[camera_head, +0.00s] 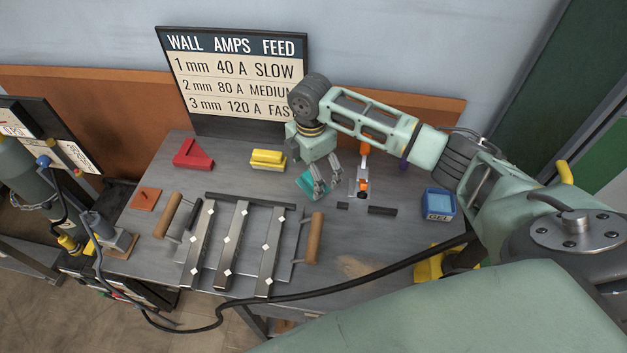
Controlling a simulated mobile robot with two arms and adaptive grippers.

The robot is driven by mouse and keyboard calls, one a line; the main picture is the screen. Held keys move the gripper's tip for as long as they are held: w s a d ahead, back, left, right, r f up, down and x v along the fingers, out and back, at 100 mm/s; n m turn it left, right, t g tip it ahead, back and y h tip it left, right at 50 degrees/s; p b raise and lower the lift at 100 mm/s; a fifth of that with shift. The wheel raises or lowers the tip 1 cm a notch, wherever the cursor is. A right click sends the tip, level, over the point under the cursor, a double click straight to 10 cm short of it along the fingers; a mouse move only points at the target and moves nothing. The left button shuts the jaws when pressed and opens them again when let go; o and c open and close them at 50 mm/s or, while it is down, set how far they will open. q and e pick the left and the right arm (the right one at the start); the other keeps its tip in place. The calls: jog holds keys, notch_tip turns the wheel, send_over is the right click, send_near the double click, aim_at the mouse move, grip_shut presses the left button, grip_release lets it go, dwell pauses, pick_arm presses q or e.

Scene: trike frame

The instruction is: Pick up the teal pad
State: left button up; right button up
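The teal pad (304,184) lies on the grey metal worktable, right of the yellow block and partly hidden by my gripper. My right gripper (328,187), on the arm that comes in from the right, is low over the table at the pad's right side. Its two fingers point down and stand apart, so it looks open. I cannot tell whether a finger touches the pad. My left gripper is not in view.
An orange-and-white clamp (363,176) stands close right of the gripper. A yellow block (267,160), red angle piece (193,153), orange tile (146,199) and blue box (438,204) lie around. Steel bars (233,235) with wooden handles fill the front. A black cable (340,287) crosses the table's front edge.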

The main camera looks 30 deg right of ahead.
jog(key=f, duration=0.3)
jog(key=shift+d, duration=0.2)
jog(key=shift+w+f, duration=0.1)
jog(key=shift+f, duration=0.35)
jog(key=c, duration=1.3)
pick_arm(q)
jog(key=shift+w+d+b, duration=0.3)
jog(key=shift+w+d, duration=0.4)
pick_arm(e)
notch_tip(320, 180, up, 10)
jog(key=shift+r, duration=0.1)
jog(key=shift+c, duration=0.2)
